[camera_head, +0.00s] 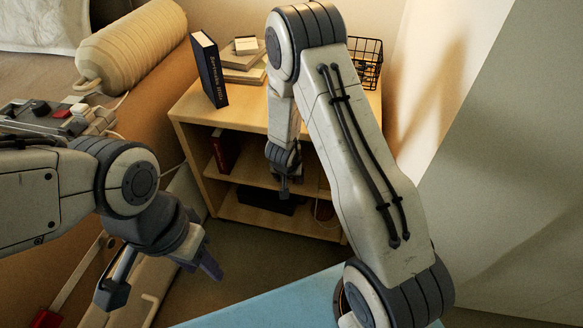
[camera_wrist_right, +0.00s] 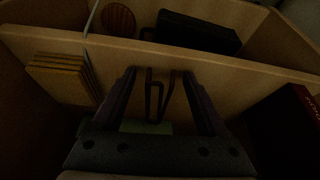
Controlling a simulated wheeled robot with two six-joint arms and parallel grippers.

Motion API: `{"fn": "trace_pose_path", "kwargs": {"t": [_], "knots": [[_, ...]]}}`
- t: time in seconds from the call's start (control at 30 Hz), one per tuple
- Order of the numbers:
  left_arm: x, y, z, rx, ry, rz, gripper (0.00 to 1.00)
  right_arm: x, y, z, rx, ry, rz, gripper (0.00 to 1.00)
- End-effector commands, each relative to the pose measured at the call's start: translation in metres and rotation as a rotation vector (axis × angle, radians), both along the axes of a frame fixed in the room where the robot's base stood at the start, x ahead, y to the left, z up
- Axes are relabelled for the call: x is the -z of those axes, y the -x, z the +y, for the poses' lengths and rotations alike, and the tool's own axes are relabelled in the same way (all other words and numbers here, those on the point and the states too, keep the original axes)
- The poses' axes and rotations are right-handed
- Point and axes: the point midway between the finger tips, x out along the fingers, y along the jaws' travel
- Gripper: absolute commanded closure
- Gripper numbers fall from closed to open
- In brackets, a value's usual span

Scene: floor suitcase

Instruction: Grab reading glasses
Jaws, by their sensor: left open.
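In the right wrist view, a thin dark wire-like shape with narrow loops (camera_wrist_right: 154,98), which looks like the reading glasses, lies between the fingers of my right gripper (camera_wrist_right: 158,76). The fingers stand apart, with a visible gap on both sides of it. The picture is dark, so lenses and touch cannot be made out. In the head view my right gripper (camera_head: 284,190) reaches down at the open front of the wooden shelf unit (camera_head: 190,112); the glasses are not visible there. My left gripper (camera_head: 160,280) is open and empty at the lower left.
A red book (camera_head: 221,150) stands inside the shelf. It also shows in the right wrist view (camera_wrist_right: 303,105), opposite a stack of wooden squares (camera_wrist_right: 62,76). A black object (camera_head: 265,199) lies on the lower shelf. A dark book (camera_head: 210,70) and wire basket (camera_head: 368,60) stand on top.

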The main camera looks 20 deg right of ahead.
Motion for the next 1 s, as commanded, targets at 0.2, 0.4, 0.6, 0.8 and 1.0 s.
{"fn": "trace_pose_path", "kwargs": {"t": [0.2,0.4,0.6,0.8,1.0], "knots": [[0.000,0.000,0.000,0.000,0.001,-0.001,0.55,0.000,0.000,0.000,0.000,0.000,0.000,1.00],[0.000,0.000,0.000,0.000,0.001,-0.001,0.55,0.000,0.000,0.000,0.000,0.000,0.000,1.00],[-0.006,0.000,0.000,0.000,0.000,0.000,0.55,-0.005,0.000,0.000,-0.001,0.000,0.000,1.00],[-0.005,0.000,0.000,0.000,0.001,-0.001,0.55,-0.004,0.014,0.009,-0.006,0.001,0.003,1.00],[-0.001,0.000,0.000,0.000,0.000,0.000,0.55,-0.005,0.050,0.029,-0.007,0.002,0.003,1.00]]}}
